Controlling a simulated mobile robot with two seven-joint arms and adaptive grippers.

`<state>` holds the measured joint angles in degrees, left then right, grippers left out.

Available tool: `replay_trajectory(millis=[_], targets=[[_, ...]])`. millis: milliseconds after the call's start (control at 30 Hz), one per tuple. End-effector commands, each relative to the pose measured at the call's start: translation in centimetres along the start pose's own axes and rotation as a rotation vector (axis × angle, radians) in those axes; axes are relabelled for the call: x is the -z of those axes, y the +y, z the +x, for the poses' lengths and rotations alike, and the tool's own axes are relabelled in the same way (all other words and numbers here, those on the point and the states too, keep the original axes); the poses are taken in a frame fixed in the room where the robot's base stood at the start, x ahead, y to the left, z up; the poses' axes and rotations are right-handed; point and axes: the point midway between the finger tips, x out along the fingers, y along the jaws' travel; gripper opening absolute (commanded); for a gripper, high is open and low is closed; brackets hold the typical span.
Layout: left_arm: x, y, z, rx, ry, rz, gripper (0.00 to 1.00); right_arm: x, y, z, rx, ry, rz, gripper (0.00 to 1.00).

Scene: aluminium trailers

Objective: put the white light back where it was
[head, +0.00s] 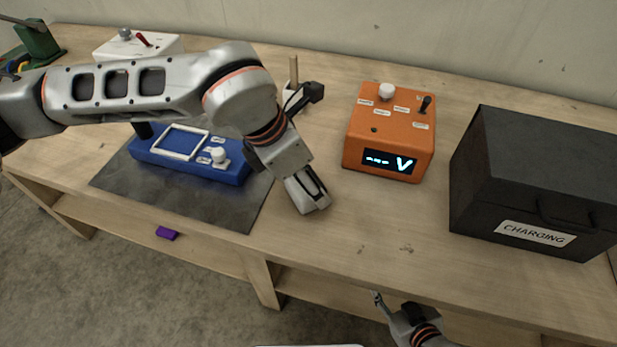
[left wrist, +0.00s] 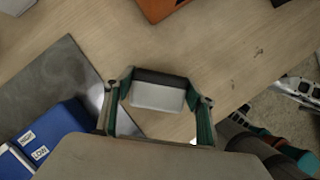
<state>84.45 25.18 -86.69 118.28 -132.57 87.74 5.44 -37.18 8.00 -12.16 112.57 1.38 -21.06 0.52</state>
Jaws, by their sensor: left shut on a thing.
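My left gripper (head: 311,198) is above the bare table, between the blue device and the orange box. In the left wrist view its green-edged fingers stand on both sides of a small white block with a dark upper edge, which I take as the white light (left wrist: 157,97). The gripper is shut on it. In the head view the gripper mostly hides the light. My right gripper (head: 392,306) shows only partly, low in the head view by the table's front edge; its jaws are not clear.
A blue device (head: 185,171) with a white frame and knob lies on a dark mat (head: 220,205). An orange box (head: 390,135) with a lit display and a black CHARGING box (head: 530,180) stand right. A purple block (head: 166,233) is below the tabletop. The front middle tabletop is clear.

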Motion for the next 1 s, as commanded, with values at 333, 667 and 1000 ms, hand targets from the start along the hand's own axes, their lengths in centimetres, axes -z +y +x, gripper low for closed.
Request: replay_trajectory(millis=[333, 667, 1000], targets=[[0.1, 0.0, 0.2, 0.000, 0.000, 0.000, 0.72, -0.6, -0.1, 0.2, 0.001, -0.007, -0.001, 0.34], [-0.1, 0.0, -0.2, -0.001, 0.000, 0.000, 0.72, -0.1, 0.0, 0.0, 0.000, -0.003, -0.002, 0.34], [-0.1, 0.1, -6.1, -0.003, -0.003, 0.000, 0.72, -0.5, -0.1, 0.2, 0.001, -0.005, 0.000, 0.34]])
